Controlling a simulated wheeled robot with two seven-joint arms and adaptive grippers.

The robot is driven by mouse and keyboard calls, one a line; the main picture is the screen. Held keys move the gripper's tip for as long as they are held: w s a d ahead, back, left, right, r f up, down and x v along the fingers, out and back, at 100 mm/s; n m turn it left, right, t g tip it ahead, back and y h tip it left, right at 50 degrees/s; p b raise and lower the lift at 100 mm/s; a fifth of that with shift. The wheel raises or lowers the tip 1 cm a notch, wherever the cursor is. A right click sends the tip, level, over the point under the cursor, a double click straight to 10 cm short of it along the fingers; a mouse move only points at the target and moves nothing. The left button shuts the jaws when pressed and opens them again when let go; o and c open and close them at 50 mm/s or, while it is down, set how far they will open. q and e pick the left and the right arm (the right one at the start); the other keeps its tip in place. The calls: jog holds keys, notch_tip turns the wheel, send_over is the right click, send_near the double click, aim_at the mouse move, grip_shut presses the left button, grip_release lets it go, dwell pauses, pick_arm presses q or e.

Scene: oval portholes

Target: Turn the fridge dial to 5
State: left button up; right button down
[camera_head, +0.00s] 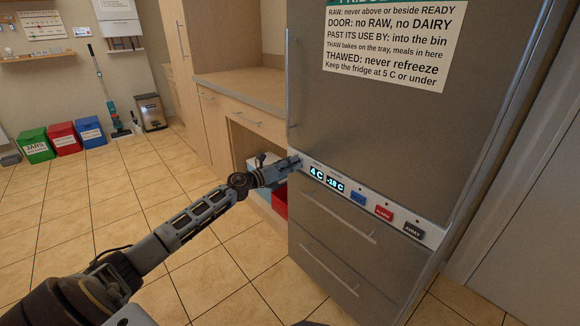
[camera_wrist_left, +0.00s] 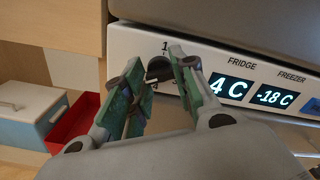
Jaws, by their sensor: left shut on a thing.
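The fridge (camera_head: 375,130) is a tall grey unit with a white control strip across its front. The fridge dial (camera_wrist_left: 158,70) is a small dark knob at the strip's left end, with a 1 above it and a 4 below it partly visible. My left gripper (camera_wrist_left: 158,75) is shut on the dial, its green-padded fingers on either side. In the head view my left gripper (camera_head: 292,164) reaches the strip's left end and hides the dial. The fridge display (camera_wrist_left: 230,87) reads 4 C and the freezer display (camera_wrist_left: 276,96) reads -18 C. My right gripper is not in view.
Blue, red and black buttons, including the red alarm button (camera_head: 384,213), sit along the strip. A drawer handle (camera_head: 338,229) is below. A wooden counter (camera_head: 240,88) stands left of the fridge, with a red bin (camera_head: 280,200) under it. The tiled floor at left is open.

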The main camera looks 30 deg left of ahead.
pick_arm(q)
jog(key=shift+f, duration=0.15)
jog(key=o, duration=1)
jog(key=shift+o, duration=0.2)
jog(key=shift+s, duration=0.15)
jog(key=v, duration=1.1)
jog(key=shift+s, duration=0.3)
jog(key=shift+a, duration=0.15)
dwell(0.5)
jog(key=shift+a, duration=0.1)
